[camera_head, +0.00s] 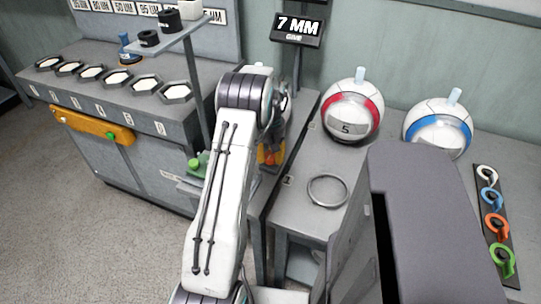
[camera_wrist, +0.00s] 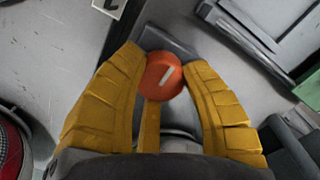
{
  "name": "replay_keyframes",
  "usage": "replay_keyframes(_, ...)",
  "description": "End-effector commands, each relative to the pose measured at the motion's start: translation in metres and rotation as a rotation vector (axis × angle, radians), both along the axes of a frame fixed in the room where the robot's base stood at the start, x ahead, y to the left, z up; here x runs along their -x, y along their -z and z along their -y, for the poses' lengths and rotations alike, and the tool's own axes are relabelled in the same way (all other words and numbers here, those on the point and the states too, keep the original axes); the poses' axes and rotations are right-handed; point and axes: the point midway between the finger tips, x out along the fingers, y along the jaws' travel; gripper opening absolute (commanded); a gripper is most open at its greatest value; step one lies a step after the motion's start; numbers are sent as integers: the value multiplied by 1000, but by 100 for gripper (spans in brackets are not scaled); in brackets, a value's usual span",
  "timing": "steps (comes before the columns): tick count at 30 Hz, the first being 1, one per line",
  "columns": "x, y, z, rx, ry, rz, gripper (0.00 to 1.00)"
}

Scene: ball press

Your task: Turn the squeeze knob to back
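The squeeze knob (camera_wrist: 164,76) is a round orange-red knob in the wrist view, with a short white mark on its face tilted up to the right. My gripper (camera_wrist: 166,70) has yellow fingers on both sides of the knob, and both appear to touch its sides. In the head view my gripper (camera_head: 269,156) is a small yellow-orange patch partly hidden behind my white arm, beside the bench's left edge.
A grey bench (camera_head: 290,222) holds a metal ring (camera_head: 328,190), a red-banded ball (camera_head: 352,112), a blue-banded ball (camera_head: 437,128) and a strip of coloured hooks (camera_head: 494,226). A "7 MM GIVE" sign (camera_head: 297,29) stands behind. A cabinet (camera_head: 150,176) with hexagonal trays is at left.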

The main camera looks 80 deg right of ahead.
Motion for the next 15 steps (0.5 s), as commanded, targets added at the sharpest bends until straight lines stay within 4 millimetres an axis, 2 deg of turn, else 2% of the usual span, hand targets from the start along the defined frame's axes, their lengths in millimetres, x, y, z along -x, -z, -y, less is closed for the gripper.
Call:
replay_keyframes(1, -1, 1, 1, 3, -3, -1, 45)
replay_keyframes(9, 0, 0, 0, 1, -1, 0, 68)
replay_keyframes(15, 0, 0, 0, 1, 0, 1, 68)
